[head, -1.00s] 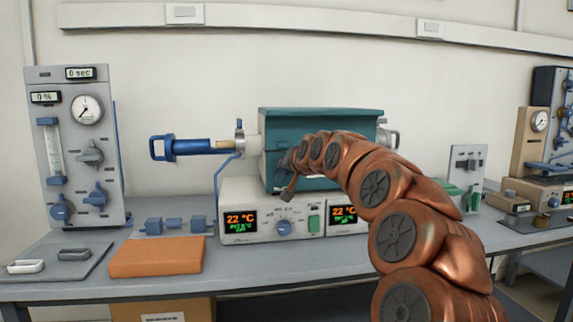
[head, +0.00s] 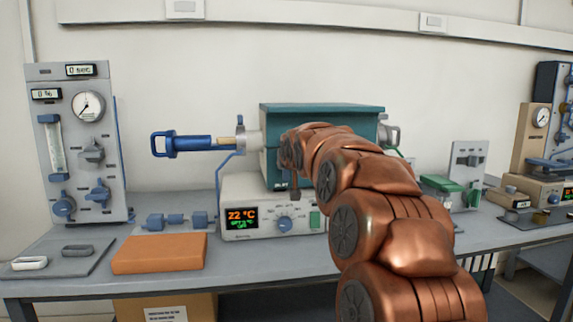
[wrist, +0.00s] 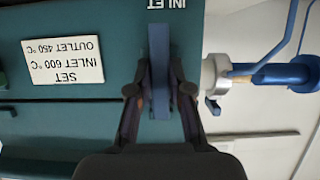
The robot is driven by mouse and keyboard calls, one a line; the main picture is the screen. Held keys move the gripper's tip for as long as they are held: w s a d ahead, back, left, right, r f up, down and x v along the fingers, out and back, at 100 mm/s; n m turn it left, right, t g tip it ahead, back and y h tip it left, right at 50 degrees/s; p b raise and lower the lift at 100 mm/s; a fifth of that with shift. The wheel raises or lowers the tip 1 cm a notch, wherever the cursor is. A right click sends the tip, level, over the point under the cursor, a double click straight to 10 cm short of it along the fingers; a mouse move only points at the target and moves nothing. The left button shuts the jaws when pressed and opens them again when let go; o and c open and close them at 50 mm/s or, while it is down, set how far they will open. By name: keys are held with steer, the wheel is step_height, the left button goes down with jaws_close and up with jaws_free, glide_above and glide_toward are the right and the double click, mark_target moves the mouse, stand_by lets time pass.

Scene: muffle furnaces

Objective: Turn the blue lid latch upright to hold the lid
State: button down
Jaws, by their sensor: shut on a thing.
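The teal furnace (head: 272,168) stands on a grey control unit, its lid (head: 325,115) on top and looking closed. In the wrist view, which is upside down, the blue lid latch (wrist: 159,55) is a narrow bar running up and down the picture, square to the lid seam. My gripper (wrist: 160,90) is shut on it, one finger on each side. In the head view my arm hides the latch and most of my gripper.
A blue-handled tube fitting (head: 190,144) sticks out left of the furnace; it also shows in the wrist view (wrist: 270,75). The control unit (head: 270,185) is below. An orange block (head: 160,254) lies front left. A gauge panel (head: 80,150) stands further left.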

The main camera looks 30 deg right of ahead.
steer(key=shift+r, duration=0.1)
steer(key=c, duration=1.1)
jaws_free()
steer(key=shift+v, duration=6)
steer(key=shift+a, duration=0.1)
